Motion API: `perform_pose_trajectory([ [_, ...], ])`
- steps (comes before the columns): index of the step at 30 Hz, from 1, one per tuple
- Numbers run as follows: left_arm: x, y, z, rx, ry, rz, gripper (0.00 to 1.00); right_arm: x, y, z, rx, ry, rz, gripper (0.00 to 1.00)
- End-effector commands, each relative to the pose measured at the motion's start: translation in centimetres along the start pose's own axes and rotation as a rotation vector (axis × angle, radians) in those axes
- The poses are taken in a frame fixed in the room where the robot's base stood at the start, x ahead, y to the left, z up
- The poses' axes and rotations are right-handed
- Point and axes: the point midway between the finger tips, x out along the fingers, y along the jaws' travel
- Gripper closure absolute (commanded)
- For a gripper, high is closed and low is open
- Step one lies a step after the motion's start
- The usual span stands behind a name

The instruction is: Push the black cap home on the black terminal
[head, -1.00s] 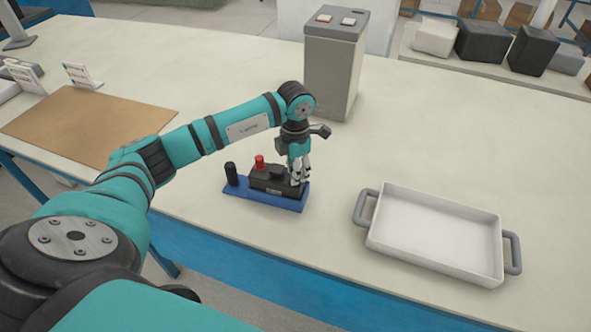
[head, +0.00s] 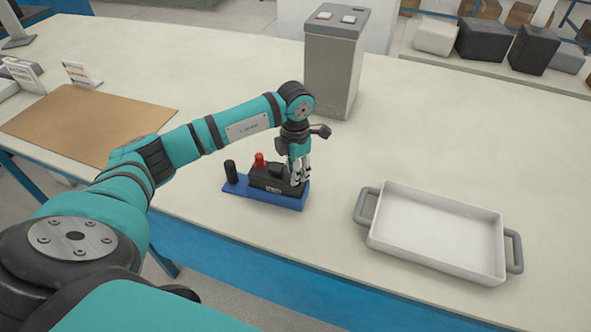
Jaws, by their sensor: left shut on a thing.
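A black battery (head: 262,180) sits on a blue base (head: 262,199) near the front edge of the table. A red cap (head: 259,160) stands on its left part, and a dark raised lump (head: 276,169) shows at the middle. A black upright cylinder (head: 230,173) stands on the base's left end. My left gripper (head: 299,178) points down at the battery's right end, its fingers shut on what I take to be the black cap. The fingers hide most of the cap and the black terminal, so I cannot tell how far it sits down. My right gripper is out of view.
A white tray (head: 437,274) with grey handles lies to the right. A tall grey box (head: 335,70) with a red and a white button stands behind the gripper. A brown mat (head: 88,126) lies at the left. The table between the battery and tray is clear.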

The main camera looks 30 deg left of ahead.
Motion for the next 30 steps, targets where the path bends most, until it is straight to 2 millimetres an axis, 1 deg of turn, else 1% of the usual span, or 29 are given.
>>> perform_pose_trajectory([
  [17, 0.80, 0.02, -0.03, 0.000, 0.001, 0.000, 0.88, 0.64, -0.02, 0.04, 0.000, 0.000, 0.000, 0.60],
  [25, 0.80, 0.00, -0.05, 0.000, 0.002, 0.000, 0.88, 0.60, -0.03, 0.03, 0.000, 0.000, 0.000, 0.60],
  [26, 0.80, 0.00, -0.05, 0.000, 0.002, 0.000, 0.72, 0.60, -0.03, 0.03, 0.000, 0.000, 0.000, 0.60],
  [30, 0.79, 0.00, -0.04, 0.000, 0.001, 0.000, 0.54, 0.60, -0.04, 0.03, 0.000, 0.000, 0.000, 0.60],
])
